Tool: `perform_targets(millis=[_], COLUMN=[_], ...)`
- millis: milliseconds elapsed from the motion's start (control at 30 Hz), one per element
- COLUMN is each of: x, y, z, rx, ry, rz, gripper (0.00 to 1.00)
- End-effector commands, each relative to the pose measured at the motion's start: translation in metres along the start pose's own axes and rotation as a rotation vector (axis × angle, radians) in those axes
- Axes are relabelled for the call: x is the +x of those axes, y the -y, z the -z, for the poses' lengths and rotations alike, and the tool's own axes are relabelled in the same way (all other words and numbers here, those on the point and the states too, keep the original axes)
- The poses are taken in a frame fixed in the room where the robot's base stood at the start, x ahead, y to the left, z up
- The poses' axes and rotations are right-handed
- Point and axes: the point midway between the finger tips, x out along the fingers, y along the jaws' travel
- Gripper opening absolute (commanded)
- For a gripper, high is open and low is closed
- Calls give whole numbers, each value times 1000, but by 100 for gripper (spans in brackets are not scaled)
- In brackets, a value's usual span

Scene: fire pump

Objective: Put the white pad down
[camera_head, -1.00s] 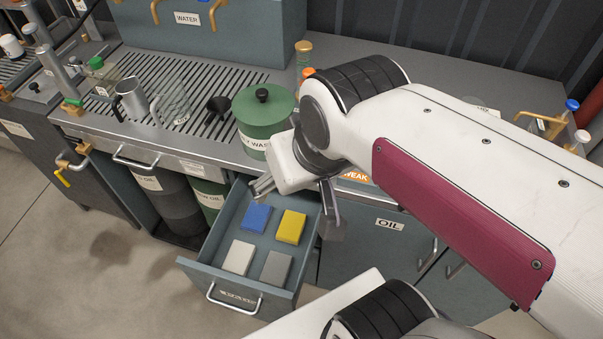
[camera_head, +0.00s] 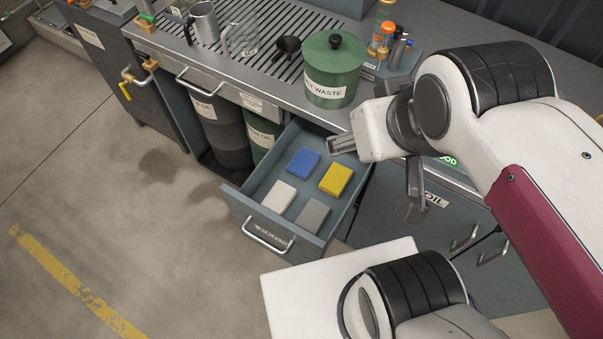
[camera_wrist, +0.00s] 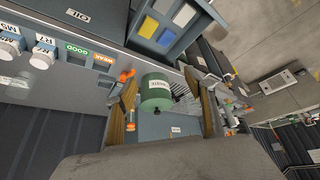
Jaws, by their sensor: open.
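The white pad (camera_head: 279,196) lies flat in the front left of the open drawer (camera_head: 236,207), with nothing holding it. Beside it are the grey pad (camera_head: 312,214), the blue pad (camera_head: 303,163) and the yellow pad (camera_head: 336,179). My gripper (camera_head: 372,178) is open and empty, above the drawer's back right side and apart from the pads. The wrist view shows the scene upside down, with the white pad (camera_wrist: 183,14) near its top edge and my spread fingers (camera_wrist: 166,95) around a view of the counter.
A green waste can (camera_head: 331,75) stands on the counter close behind my gripper. Small bottles (camera_head: 383,42) stand to its right. Dark and green drums (camera_head: 220,135) are under the counter, left of the drawer. The floor at the left is clear.

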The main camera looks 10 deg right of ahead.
Motion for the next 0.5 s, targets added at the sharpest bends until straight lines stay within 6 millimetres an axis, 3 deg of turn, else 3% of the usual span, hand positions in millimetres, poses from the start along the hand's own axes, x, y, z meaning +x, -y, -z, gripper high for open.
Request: perform_targets(millis=[267, 500], x=[7, 28], y=[2, 4], z=[-2, -7], rx=[-7, -17], ry=[33, 129], rz=[4, 8], gripper=[54, 54])
